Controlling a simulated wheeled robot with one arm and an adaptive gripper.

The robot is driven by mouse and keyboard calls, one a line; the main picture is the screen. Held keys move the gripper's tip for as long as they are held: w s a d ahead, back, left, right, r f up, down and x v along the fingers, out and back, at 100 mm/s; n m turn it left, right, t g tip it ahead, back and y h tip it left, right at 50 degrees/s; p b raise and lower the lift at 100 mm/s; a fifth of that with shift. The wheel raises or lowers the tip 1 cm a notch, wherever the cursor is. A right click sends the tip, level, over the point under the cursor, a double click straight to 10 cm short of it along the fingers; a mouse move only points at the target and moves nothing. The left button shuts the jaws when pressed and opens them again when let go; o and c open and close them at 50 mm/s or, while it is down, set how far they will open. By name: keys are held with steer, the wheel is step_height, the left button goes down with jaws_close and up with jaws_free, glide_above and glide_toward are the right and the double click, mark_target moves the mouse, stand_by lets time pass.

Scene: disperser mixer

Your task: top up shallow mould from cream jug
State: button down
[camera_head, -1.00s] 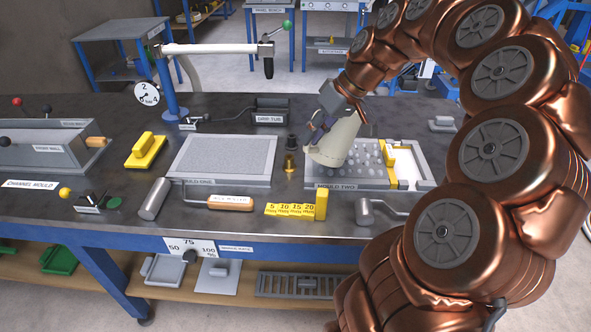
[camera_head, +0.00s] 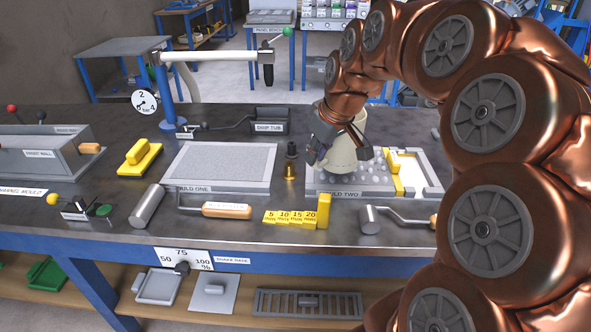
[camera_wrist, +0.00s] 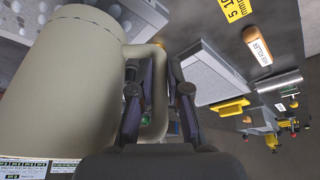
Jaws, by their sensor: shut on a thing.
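The cream jug (camera_head: 345,158) hangs over the left, studded part of mould two (camera_head: 312,186), in front of my wrist. In the wrist view the jug (camera_wrist: 62,85) fills the left side, and its loop handle (camera_wrist: 160,115) lies between my fingers. My gripper (camera_head: 336,142) is shut on that handle; it also shows in the wrist view (camera_wrist: 158,92). The jug looks near upright, and its inside is hidden. Mould one (camera_head: 222,165) lies left of it, with a flat speckled grey face. I cannot tell which mould is the shallow one.
A yellow divider (camera_head: 395,172) crosses mould two beside a white section (camera_head: 415,172). A dark and brass fitting (camera_head: 290,160) stands between the moulds. Yellow depth gauges (camera_head: 292,217) and rollers (camera_head: 228,210) lie in front. A white boom (camera_head: 215,56) spans the back left.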

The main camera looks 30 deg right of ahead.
steer(key=shift+r, duration=0.15)
steer(key=shift+r+p, duration=0.7)
steer(key=shift+r, duration=1.2)
